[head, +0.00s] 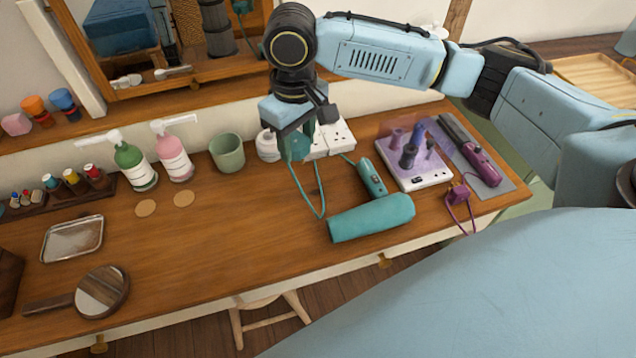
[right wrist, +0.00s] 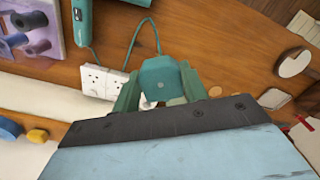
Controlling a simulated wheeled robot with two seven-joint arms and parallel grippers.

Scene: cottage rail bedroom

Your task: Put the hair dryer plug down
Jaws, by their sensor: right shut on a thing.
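The teal hair dryer (head: 375,216) lies on the wooden dressing table, its barrel toward the front and its handle toward the wall. Its cord loops back to the teal plug (right wrist: 160,78), which is between the fingers of my right gripper (right wrist: 160,92). In the head view the right gripper (head: 296,148) points down near the wall, just left of the white socket strip (head: 338,135), with the plug mostly hidden by it. The sockets (right wrist: 102,82) also show beside the plug in the wrist view. I cannot tell the plug's height above the table. My left gripper is out of view.
A green cup (head: 227,153) and two pump bottles (head: 174,158) stand left of the gripper. A purple-topped box (head: 415,152) and a purple straightener (head: 482,165) with its plug (head: 458,193) lie at right. The table's middle (head: 240,225) is clear.

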